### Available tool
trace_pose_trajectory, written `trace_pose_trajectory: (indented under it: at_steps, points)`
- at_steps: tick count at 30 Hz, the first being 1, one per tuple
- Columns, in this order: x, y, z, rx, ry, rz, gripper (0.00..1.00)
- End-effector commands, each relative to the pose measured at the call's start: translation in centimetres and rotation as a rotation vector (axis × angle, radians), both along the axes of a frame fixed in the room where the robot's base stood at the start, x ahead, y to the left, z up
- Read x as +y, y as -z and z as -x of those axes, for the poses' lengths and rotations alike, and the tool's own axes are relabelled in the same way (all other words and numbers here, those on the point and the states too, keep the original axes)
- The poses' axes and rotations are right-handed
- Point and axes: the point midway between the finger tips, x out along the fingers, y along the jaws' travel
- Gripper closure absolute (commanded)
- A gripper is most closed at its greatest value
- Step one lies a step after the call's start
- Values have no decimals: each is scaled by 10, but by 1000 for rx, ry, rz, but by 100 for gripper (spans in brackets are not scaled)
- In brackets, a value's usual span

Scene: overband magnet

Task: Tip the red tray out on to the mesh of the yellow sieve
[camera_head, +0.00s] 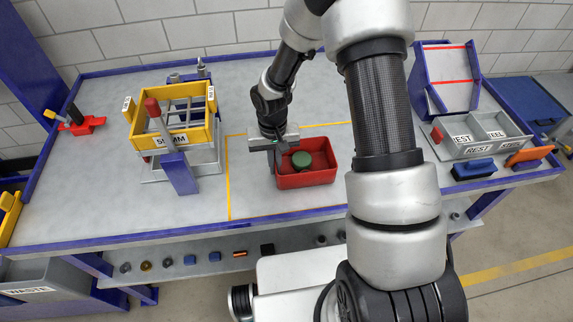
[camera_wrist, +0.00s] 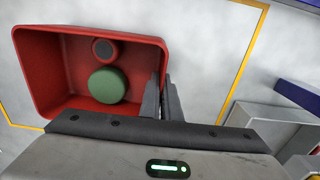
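The red tray (camera_head: 308,180) sits on the bench inside a yellow-outlined area. It holds a green round piece (camera_head: 301,159), and the wrist view also shows a small dark round piece (camera_wrist: 103,49) in the tray (camera_wrist: 36,75). My gripper (camera_head: 274,165) is at the tray's left wall in the head view. In the wrist view its fingers (camera_wrist: 165,88) stand close together, one on each side of the wall, and look shut on it. The yellow sieve (camera_head: 198,135) stands to the left on a grey stand, with coarse bars across it and a "MM" label.
A red clamp-like item (camera_head: 82,125) lies far left. Grey labelled bins (camera_head: 480,140) and a blue-sided chute (camera_head: 448,80) stand right. Bench between sieve and tray is clear.

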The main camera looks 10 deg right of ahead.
Motion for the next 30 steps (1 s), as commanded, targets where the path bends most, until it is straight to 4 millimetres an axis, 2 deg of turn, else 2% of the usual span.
trace_pose_trajectory:
  at_steps: [9,15,20,30]
  points:
    - [0,-59,-2,-7,2,0,100]
    - [0,-88,-1,-3,1,0,100]
    - [0,-97,0,-2,0,0,100]
    - [-3,-98,0,-1,2,0,100]
